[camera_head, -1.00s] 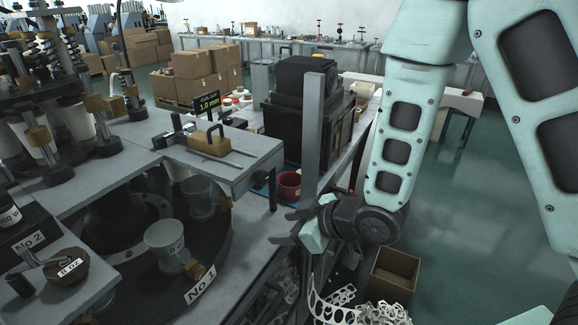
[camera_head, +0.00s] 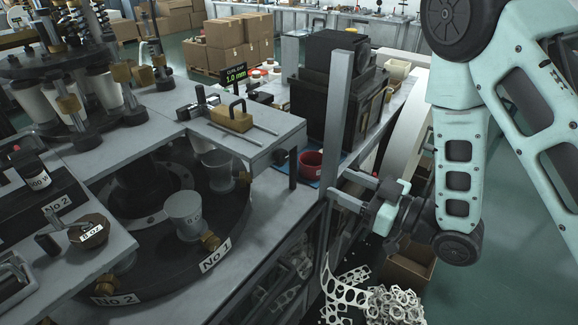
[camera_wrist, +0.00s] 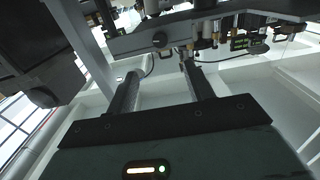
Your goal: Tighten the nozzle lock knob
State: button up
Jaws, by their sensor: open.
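A small dark round knob (camera_head: 281,157) sits on the front edge of the grey plate (camera_head: 262,140), near its right corner. No label shows whether it is the nozzle lock knob. In the wrist view a dark round knob (camera_wrist: 160,40) sits on a grey block, beyond and between my fingertips. My gripper (camera_head: 337,184) is right of the plate and lower, by a grey upright post. It is open and empty. Both fingers also show apart in the wrist view (camera_wrist: 160,70). The gripper touches no knob that I can see.
The grey post (camera_head: 338,115) stands between the plate and my arm. A red cup (camera_head: 311,163) stands near. Punched scrap (camera_head: 385,302) lies below.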

aim_at(285, 158)
jog(key=p+x, duration=0.1)
jog(key=x, duration=1.3)
jog(key=shift+r+p, duration=0.1)
jog(key=shift+p, duration=0.2)
jog(key=shift+w+a, duration=0.25)
jog(key=shift+a, duration=0.05)
jog(key=c, duration=1)
